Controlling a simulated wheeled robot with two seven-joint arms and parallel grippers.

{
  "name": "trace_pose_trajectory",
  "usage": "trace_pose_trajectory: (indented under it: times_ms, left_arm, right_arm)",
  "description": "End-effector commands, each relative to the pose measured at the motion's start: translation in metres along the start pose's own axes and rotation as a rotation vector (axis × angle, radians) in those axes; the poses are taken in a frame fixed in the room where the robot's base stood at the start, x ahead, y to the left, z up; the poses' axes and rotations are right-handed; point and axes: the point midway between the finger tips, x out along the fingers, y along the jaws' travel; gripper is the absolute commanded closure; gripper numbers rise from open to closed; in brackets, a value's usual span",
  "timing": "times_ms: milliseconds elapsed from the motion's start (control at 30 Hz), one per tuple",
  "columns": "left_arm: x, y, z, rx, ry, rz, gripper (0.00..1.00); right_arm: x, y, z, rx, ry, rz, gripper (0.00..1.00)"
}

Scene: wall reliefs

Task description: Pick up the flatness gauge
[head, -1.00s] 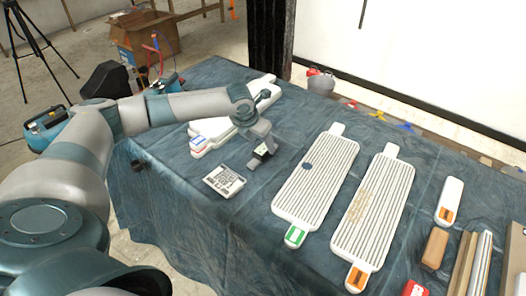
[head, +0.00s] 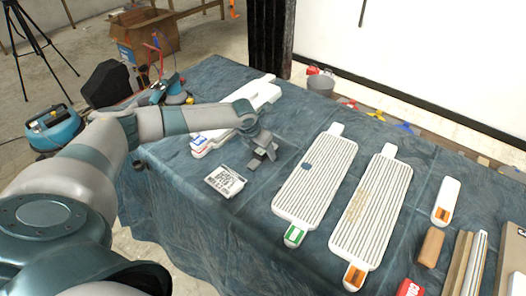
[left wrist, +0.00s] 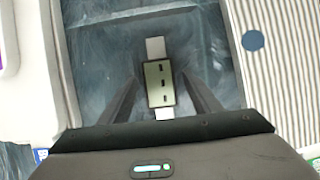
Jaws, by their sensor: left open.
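The small device that I take to be the flatness gauge (left wrist: 159,84) lies on the blue cloth in the left wrist view. It has a pale green slotted body and a light tab at each end. My left gripper (head: 263,158) is over the cloth between the stacked white pieces and the ribbed panels. Its fingers also show in the left wrist view (left wrist: 161,92), open, one on each side of the gauge with gaps between. In the head view my gripper hides the gauge. My right gripper is not in view.
Two ribbed white panels (head: 316,190) (head: 372,215) lie right of my gripper; a dark blue disc (left wrist: 253,40) is on the nearer one. A printed white card (head: 225,181) lies to the left. White stacked pieces (head: 205,142) lie behind. Blocks and bars (head: 432,247) crowd the right edge.

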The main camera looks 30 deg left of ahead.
Motion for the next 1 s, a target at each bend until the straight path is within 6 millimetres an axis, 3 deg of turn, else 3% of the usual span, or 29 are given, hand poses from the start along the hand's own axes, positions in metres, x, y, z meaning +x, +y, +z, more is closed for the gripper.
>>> trace_pose_trajectory:
  times_ms: [200, 633, 833, 1000]
  left_arm:
    - [0.0115, 0.0000, -0.0003, 0.001, 0.000, 0.000, 0.42]
    - [0.0114, 0.0002, -0.0005, 0.001, 0.000, 0.001, 0.42]
    - [0.0113, 0.0003, -0.0005, 0.000, 0.000, 0.001, 0.90]
    - [0.0109, 0.0003, 0.0000, 0.000, -0.001, 0.001, 0.94]
  right_arm:
    - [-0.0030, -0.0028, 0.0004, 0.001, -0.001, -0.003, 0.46]
    - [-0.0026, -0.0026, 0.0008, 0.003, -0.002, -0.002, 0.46]
    - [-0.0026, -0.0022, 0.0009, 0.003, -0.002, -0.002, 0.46]
    - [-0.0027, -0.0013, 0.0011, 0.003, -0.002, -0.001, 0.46]
